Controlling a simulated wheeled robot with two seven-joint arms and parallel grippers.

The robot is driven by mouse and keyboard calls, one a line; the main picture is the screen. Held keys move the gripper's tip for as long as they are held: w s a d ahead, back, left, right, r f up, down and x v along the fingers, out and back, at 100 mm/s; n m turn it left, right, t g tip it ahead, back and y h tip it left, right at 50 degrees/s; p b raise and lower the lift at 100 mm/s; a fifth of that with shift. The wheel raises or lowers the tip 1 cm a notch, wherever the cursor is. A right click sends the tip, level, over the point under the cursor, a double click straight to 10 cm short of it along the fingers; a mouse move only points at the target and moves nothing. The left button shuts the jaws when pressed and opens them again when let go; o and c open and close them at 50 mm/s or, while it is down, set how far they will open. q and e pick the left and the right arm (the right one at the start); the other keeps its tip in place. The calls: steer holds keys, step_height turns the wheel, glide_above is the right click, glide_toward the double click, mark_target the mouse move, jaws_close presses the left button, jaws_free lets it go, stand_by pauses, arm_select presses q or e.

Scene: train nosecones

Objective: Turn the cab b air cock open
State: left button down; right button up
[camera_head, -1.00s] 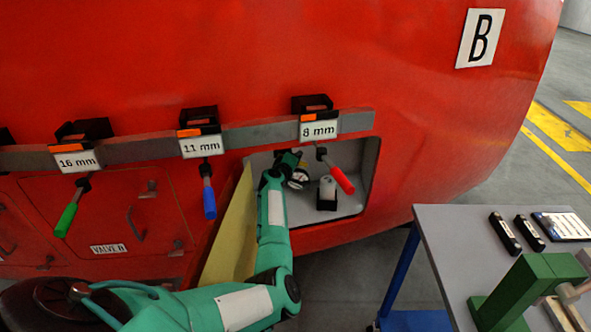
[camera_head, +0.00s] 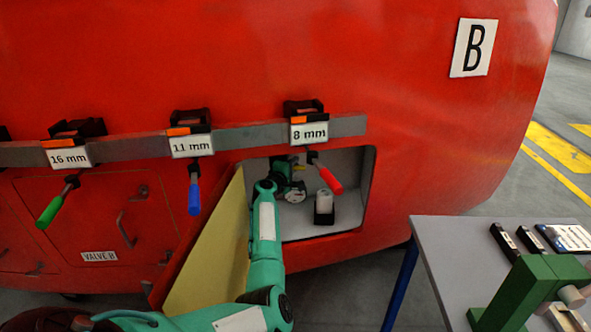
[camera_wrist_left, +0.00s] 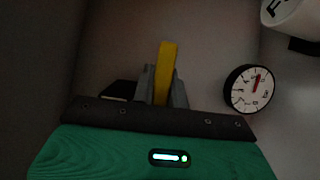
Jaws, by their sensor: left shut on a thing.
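The cab B nose is red, with a "B" plate (camera_head: 473,47). Its open compartment (camera_head: 345,165) holds my left gripper (camera_head: 286,165), small and partly hidden by its own arm in the head view. In the left wrist view the gripper (camera_wrist_left: 164,88) is shut on a yellow handle (camera_wrist_left: 167,62), which stands upright between the grey fingers. I take it for the air cock's handle; the cock's body is hidden. A round white gauge (camera_wrist_left: 248,88) is just right of the gripper; it also shows in the head view (camera_head: 295,195). My right gripper is not in view.
A yellow-faced door (camera_head: 205,255) hangs open left of my forearm. A white canister (camera_head: 325,203) stands in the compartment. A red-handled tool (camera_head: 330,178) hangs before its opening from the 8 mm holder (camera_head: 308,130). A grey table (camera_head: 450,250) with a green fixture stands right.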

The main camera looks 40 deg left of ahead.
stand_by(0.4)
arm_select(q)
steer(key=c, duration=1.4)
jaws_free()
